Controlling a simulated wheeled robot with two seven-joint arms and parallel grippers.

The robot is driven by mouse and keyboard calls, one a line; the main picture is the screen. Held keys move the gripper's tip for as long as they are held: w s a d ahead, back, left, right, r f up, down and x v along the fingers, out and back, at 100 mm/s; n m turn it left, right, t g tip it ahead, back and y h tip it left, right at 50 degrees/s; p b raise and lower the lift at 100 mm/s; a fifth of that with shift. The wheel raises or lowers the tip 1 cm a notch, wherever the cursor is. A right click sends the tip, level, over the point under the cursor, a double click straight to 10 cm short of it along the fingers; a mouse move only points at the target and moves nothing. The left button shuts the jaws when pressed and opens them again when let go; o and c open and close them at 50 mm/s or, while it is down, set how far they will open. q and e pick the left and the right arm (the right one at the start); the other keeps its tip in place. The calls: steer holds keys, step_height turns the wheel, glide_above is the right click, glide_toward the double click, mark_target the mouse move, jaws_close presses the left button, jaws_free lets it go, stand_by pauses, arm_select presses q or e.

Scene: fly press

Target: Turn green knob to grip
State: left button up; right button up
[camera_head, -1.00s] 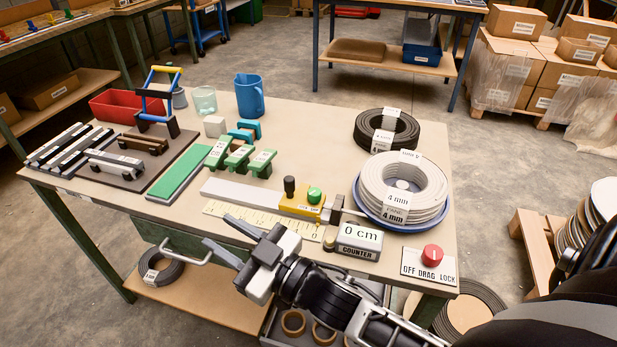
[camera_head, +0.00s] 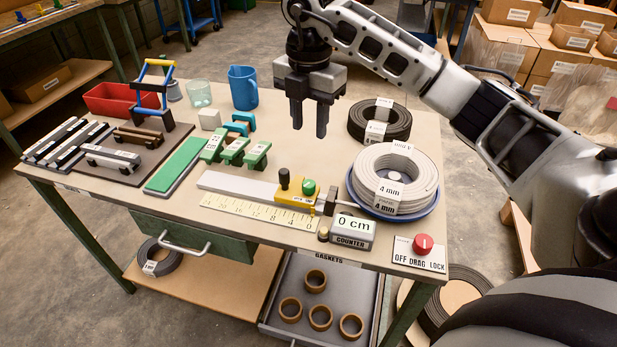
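The green knob (camera_head: 308,188) stands on the yellow slider block (camera_head: 295,196), beside a black knob (camera_head: 284,178). The block sits at the right end of a grey rail (camera_head: 240,186), behind a yellow ruler (camera_head: 258,212). My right gripper (camera_head: 309,130) hangs above the table, behind and above the green knob, fingers pointing down. It is open, with a gap between its two fingers, and holds nothing. My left gripper does not show.
A red knob (camera_head: 423,244) on an "OFF DRAG LOCK" plate is at the front right. A white wire coil (camera_head: 395,175) lies on a blue dish, with a black coil (camera_head: 380,121) behind. Green clamps (camera_head: 235,151) stand to the left.

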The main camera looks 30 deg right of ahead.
mark_target(308, 183)
step_height(308, 183, down, 15)
steer(key=shift+a+r+p, duration=0.1)
steer(key=shift+r+p, duration=0.1)
steer(key=shift+p, duration=0.25)
steer(key=c, duration=0.7)
